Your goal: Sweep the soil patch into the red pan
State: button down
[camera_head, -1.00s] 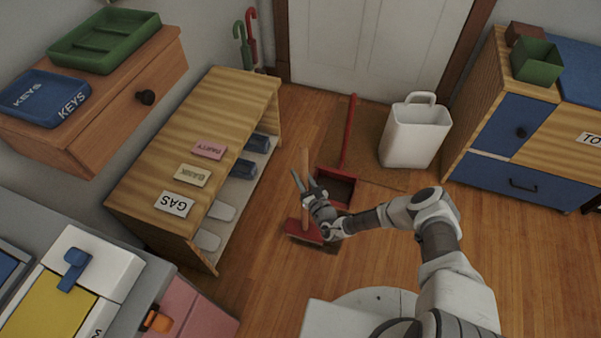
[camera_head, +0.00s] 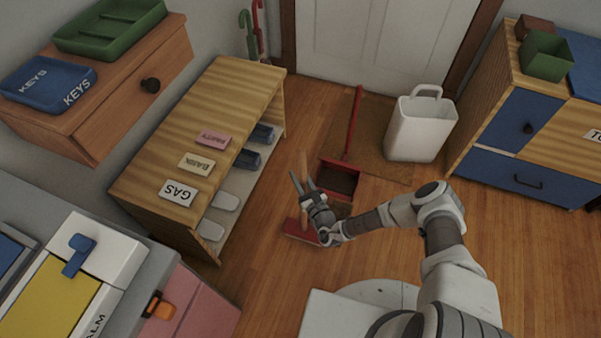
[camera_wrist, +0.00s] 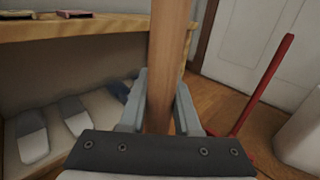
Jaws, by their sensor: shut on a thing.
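My gripper (camera_head: 304,183) is shut on the wooden handle of a broom, and the handle (camera_wrist: 168,60) stands between the two fingers in the wrist view. The broom's red head (camera_head: 300,231) is low at the floor, left of my wrist and partly hidden by it. The red pan (camera_head: 341,180) lies on the floor beyond my gripper, its long red handle (camera_head: 354,115) rising toward the door. The pan's handle also shows in the wrist view (camera_wrist: 265,82). A dark patch, apparently the soil (camera_head: 339,210), shows just in front of the pan, partly hidden by my gripper.
An open wooden shelf unit (camera_head: 195,130) with slippers stands close on the left. A white bin (camera_head: 420,128) stands on a brown mat (camera_head: 375,145) right of the pan. A blue-fronted cabinet (camera_head: 510,165) is at the right. Wooden floor between is open.

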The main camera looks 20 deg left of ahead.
jog(key=shift+s, duration=0.3)
jog(key=shift+w, duration=0.1)
jog(key=shift+w+d+b, duration=0.15)
jog(key=shift+w+b, duration=0.55)
jog(key=shift+w, duration=1.05)
jog(key=shift+w+d+r+b, duration=0.1)
jog(key=shift+w+b, duration=0.65)
jog(key=shift+w, duration=1.05)
